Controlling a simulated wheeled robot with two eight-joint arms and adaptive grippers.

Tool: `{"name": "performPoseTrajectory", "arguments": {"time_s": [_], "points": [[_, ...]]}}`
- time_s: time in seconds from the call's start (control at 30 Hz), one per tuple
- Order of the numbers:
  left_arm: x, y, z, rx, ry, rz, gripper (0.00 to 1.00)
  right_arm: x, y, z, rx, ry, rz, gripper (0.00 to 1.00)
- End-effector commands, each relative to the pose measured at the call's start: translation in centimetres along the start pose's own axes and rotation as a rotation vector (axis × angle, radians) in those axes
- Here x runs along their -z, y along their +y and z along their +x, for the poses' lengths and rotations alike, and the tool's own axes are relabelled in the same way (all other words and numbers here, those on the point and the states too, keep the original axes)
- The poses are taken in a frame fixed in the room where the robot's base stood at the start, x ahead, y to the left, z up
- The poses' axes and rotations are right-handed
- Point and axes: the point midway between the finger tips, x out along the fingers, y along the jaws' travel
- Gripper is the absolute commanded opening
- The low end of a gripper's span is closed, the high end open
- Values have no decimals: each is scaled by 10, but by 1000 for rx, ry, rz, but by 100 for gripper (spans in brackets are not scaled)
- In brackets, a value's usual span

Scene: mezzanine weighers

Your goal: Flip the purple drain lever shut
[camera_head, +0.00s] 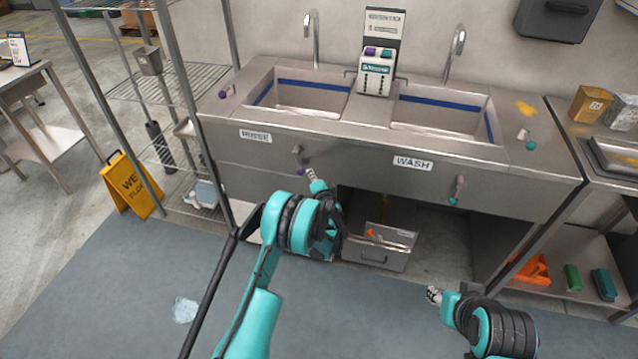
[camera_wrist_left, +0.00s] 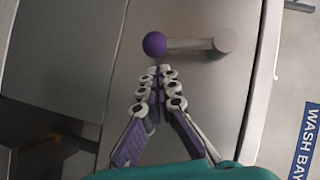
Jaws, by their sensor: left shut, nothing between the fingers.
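The purple drain lever (camera_head: 297,153) is on the sink's front panel below the left basin. In the head view it hangs down from its pivot, with the purple knob at its lower end. In the left wrist view its purple knob (camera_wrist_left: 155,44) and grey rod (camera_wrist_left: 188,44) are fully visible. My left gripper (camera_head: 311,174) is shut and empty, its fingertips (camera_wrist_left: 160,71) close beside the knob; I cannot tell whether they touch it. My right gripper (camera_head: 434,294) is low at the right, away from the lever; its finger opening is unclear.
A teal-knobbed lever (camera_head: 458,188) hangs on the same panel to the right, past the WASH label (camera_head: 412,163). A metal drawer bin (camera_head: 380,250) stands under the sink. A wire rack (camera_head: 160,90) and a yellow wet-floor sign (camera_head: 130,185) stand at the left.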

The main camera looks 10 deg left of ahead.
Motion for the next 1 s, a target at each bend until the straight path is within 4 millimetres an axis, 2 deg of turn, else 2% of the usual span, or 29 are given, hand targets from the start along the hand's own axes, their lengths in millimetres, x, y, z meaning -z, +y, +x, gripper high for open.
{"name": "performPoseTrajectory", "arguments": {"time_s": [0.17,0.53,0.73,1.0], "points": [[-8,0,8,0,1,-1,0,-4,0,5,0,0,0,40],[-10,0,10,0,1,0,0,-3,0,5,0,0,0,40],[-25,3,20,0,0,-1,0,-3,0,5,0,0,0,40],[-24,3,19,-1,1,0,0,-3,0,5,0,0,0,40]]}}
